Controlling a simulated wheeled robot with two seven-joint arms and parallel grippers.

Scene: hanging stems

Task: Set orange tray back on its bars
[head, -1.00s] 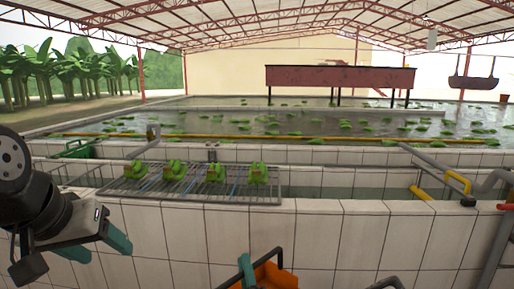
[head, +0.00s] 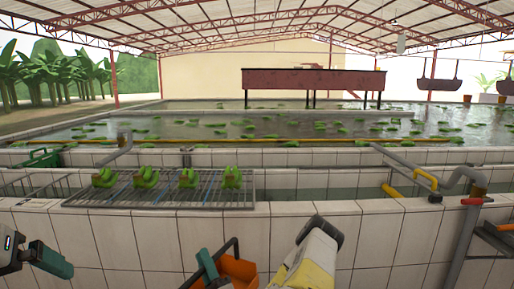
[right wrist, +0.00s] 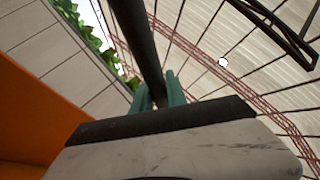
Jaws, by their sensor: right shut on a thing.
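The orange tray (head: 238,270) is at the bottom centre of the head view, partly cut off by the frame. Its dark handle (head: 228,248) rises over it. My right gripper (head: 208,266) shows teal fingers at the tray's left side. In the right wrist view the teal fingers (right wrist: 168,92) are shut around a dark bar, with the tray's orange wall (right wrist: 30,120) at left. My left gripper (head: 50,260) is at the lower left, away from the tray, with only one teal finger clear. Dark metal bars (head: 494,238) stick out at the right edge; I cannot tell if they are the tray's.
A white tiled wall (head: 150,235) runs across the front. A metal rack (head: 150,200) with several green banana clusters (head: 187,178) lies on it at left. Water tanks lie behind.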

